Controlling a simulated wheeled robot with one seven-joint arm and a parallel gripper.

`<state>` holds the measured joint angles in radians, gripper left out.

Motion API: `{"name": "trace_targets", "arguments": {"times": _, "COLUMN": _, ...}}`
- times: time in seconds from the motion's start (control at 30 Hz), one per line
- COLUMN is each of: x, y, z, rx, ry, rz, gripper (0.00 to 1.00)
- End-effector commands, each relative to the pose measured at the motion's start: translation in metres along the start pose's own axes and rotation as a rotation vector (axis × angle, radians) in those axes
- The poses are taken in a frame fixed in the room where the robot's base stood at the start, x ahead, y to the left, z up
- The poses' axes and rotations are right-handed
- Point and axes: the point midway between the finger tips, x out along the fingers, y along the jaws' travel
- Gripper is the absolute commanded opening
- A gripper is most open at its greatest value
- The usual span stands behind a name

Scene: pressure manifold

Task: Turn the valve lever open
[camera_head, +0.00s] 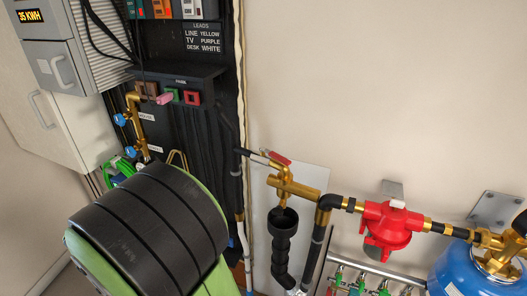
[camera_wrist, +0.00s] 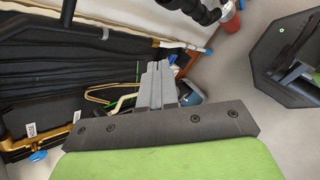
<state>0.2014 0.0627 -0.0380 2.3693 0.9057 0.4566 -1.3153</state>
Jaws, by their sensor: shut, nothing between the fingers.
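A brass valve body (camera_head: 294,188) is on the wall in the middle of the head view, with a small red lever (camera_head: 276,157) at its top. Below it, several green-handled valves (camera_head: 355,289) sit along a pipe at the bottom edge. I cannot tell which lever the task means. My gripper (camera_wrist: 156,72) shows in the wrist view with its grey fingers together and nothing between them. It is apart from the red lever, which I cannot make out in the wrist view. In the head view my arm hides the gripper.
A red regulator (camera_head: 388,224) and a blue gas cylinder (camera_head: 476,271) are at the right. A black drain pipe (camera_head: 283,238) hangs under the brass body. A black panel with brass fittings (camera_head: 134,122) is at the left. The wall above the valve is clear.

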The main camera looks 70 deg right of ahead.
Motion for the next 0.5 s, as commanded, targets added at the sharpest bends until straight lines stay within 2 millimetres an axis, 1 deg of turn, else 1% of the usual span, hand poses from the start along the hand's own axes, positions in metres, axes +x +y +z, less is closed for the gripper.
{"name": "trace_targets", "arguments": {"times": 0.03, "x": 0.002, "y": 0.016, "z": 0.019, "rx": -0.104, "ry": -0.102, "rz": 0.005, "gripper": 0.00}}
{"name": "trace_targets", "arguments": {"times": 0.1, "x": 0.008, "y": 0.034, "z": 0.045, "rx": -0.285, "ry": -0.258, "rz": 0.007, "gripper": 0.00}}
{"name": "trace_targets", "arguments": {"times": 0.2, "x": 0.011, "y": 0.055, "z": 0.074, "rx": -0.516, "ry": -0.444, "rz": -0.015, "gripper": 0.00}}
{"name": "trace_targets", "arguments": {"times": 0.3, "x": 0.011, "y": 0.064, "z": 0.086, "rx": -0.633, "ry": -0.535, "rz": -0.037, "gripper": 0.00}}
{"name": "trace_targets", "arguments": {"times": 0.37, "x": 0.014, "y": 0.066, "z": 0.088, "rx": -0.655, "ry": -0.550, "rz": -0.040, "gripper": 0.00}}
{"name": "trace_targets", "arguments": {"times": 0.47, "x": 0.025, "y": 0.066, "z": 0.093, "rx": -0.653, "ry": -0.551, "rz": -0.043, "gripper": 0.00}}
{"name": "trace_targets", "arguments": {"times": 0.5, "x": 0.032, "y": 0.066, "z": 0.097, "rx": -0.651, "ry": -0.550, "rz": -0.044, "gripper": 0.00}}
